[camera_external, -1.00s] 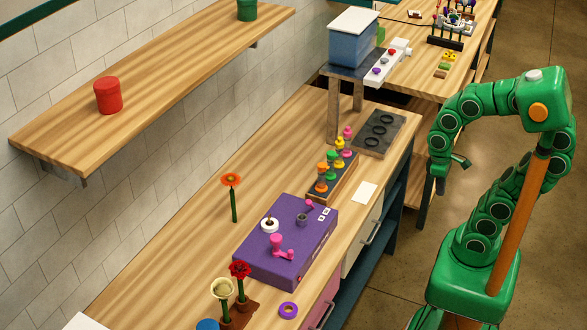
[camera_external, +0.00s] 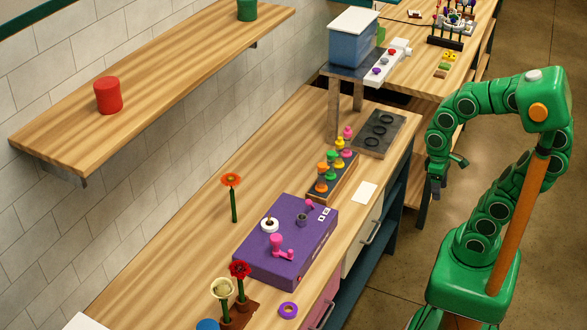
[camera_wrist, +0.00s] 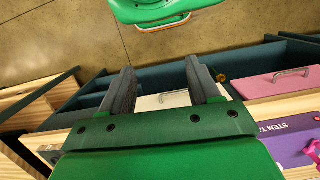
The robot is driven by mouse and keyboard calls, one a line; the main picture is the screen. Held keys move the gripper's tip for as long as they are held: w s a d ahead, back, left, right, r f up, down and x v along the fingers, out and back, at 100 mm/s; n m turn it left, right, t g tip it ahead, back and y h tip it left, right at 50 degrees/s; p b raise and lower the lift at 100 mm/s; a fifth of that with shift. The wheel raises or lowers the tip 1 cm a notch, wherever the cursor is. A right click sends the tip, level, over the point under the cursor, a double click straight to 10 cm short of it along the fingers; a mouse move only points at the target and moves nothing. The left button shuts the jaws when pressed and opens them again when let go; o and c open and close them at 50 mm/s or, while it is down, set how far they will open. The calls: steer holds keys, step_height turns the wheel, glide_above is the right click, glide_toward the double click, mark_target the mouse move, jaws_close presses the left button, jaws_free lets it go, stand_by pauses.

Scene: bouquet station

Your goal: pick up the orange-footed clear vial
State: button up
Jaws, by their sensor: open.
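I cannot make out a clear vial with an orange foot in either view. A rack (camera_external: 331,178) on the bench holds several colored pieces in orange, green, yellow and pink, too small to tell whether any is a clear vial. My gripper (camera_external: 436,182) hangs in the air to the right of the bench, apart from everything on it. In the wrist view my gripper (camera_wrist: 160,82) shows two dark fingers spread apart with nothing between them.
A purple box (camera_external: 285,245) with knobs sits on the bench. Flowers stand near it. A dark tray with rings (camera_external: 379,133) lies behind the rack. A blue bin (camera_external: 353,43) stands on a raised stand. A wall shelf (camera_external: 160,85) holds a red canister (camera_external: 108,95). The floor beside the bench is clear.

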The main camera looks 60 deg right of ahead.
mark_target(323, 173)
steer(key=w+d+f+n+g+h, duration=0.15)
steer(key=w+d+n+h, duration=0.45)
steer(key=w, duration=0.7)
steer(key=w+a+n+t+h, duration=0.3)
steer(key=w+a+n+t, duration=0.2)
steer(key=w+a+n, duration=0.5)
steer(key=w+a+n+t+h, duration=0.3)
steer(key=w+a+n+t, duration=0.25)
steer(key=w+n, duration=0.55)
steer(key=shift+w+d+f+m, duration=0.4)
steer(key=shift+w+d+f, duration=0.25)
steer(key=shift+w+d, duration=0.3)
steer(key=shift+w+d+f+m, duration=0.4)
steer(key=shift+w+d+f, duration=0.2)
steer(key=shift+w+d, duration=0.25)
steer(key=shift+w+d+f+m, duration=0.4)
steer(key=shift+w+d+f, duration=0.25)
steer(key=shift+w+d, duration=0.3)
steer(key=shift+a, duration=0.1)
steer(key=shift+c, duration=0.3)
jaws_close()
